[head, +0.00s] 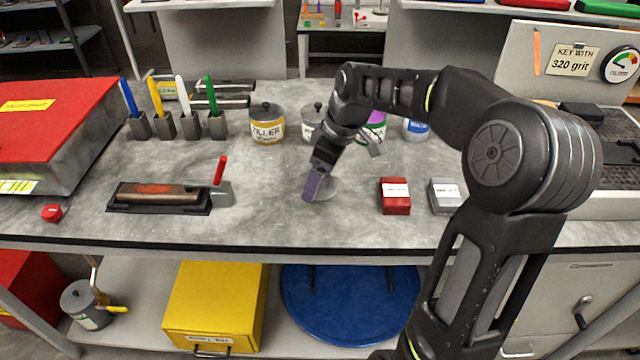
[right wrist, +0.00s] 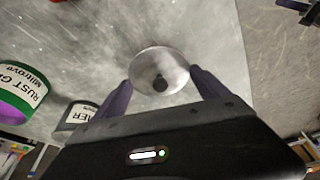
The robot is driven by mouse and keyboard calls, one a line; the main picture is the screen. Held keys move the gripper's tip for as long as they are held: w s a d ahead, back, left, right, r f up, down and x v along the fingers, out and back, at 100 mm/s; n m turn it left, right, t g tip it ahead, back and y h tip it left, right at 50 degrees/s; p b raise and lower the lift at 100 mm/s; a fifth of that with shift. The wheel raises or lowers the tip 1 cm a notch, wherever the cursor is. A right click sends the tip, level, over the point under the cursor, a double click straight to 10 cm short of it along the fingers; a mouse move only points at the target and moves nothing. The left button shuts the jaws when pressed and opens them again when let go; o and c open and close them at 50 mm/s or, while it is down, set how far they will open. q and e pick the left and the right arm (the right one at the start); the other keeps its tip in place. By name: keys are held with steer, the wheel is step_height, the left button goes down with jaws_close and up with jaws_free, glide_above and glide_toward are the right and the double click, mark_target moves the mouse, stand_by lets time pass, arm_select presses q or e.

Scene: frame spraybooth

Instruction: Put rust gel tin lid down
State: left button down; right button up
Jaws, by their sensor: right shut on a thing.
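The rust gel tin lid (right wrist: 160,65) is a round grey disc with a dark knob, between the purple fingers of my right gripper (right wrist: 160,88) in the right wrist view. In the head view, the lid (head: 328,190) shows partly behind the gripper (head: 311,192), at or just above the grey worktop; I cannot tell if it touches. My right gripper is shut on the lid. The rust gel tin (head: 377,126), with a green and purple label, stands behind, partly hidden by my arm; it also shows in the right wrist view (right wrist: 20,92). My left gripper is not in view.
The filler tin (head: 267,128) and another lidded tin (head: 312,122) stand behind the lid. A red box (head: 395,196) and a grey box (head: 444,196) are to its right. The worktop (head: 275,205) around the lid is clear.

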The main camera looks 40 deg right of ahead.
steer(key=shift+f, duration=1.4)
steer(key=shift+f, duration=0.2)
steer(key=o, duration=1.2)
steer(key=shift+r, duration=0.15)
steer(key=v, duration=1.2)
